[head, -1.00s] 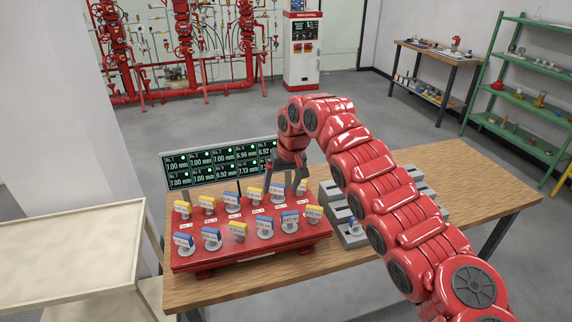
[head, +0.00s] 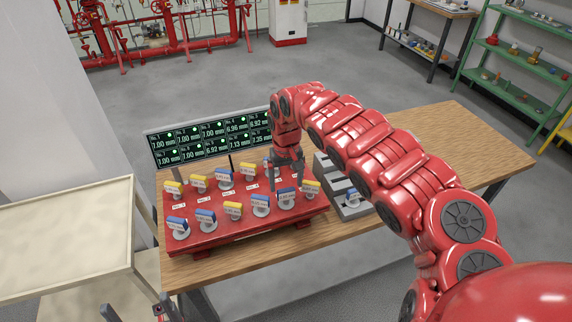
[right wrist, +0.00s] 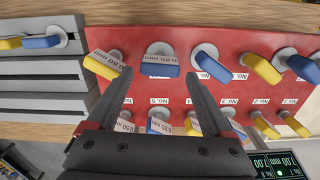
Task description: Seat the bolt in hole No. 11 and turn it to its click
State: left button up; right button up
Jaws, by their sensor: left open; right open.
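The red valve board (head: 240,232) holds two rows of bolts with blue or yellow tagged heads. In the front row, second from the right, stands a blue-headed bolt (head: 287,197). It shows in the right wrist view (right wrist: 160,66) below and between my finger lines; its hole number is not legible. A yellow-headed bolt (right wrist: 103,64) is beside it. My left gripper (head: 133,304) seems to show only as dark fingertips at the bottom left, apart.
A grey stepped rack (head: 350,208) with a blue-headed bolt (head: 355,194) stands right of the board. A readout panel (head: 205,145) stands behind it. A pale side table (head: 65,235) is at the left. The wooden table's right side (head: 450,150) is clear.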

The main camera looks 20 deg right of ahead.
aim_at(286, 197)
notch_tip(286, 197, down, 6)
jog(key=shift+f+p, duration=0.25)
jog(key=shift+p, duration=0.4)
jog(key=shift+f, duration=0.35)
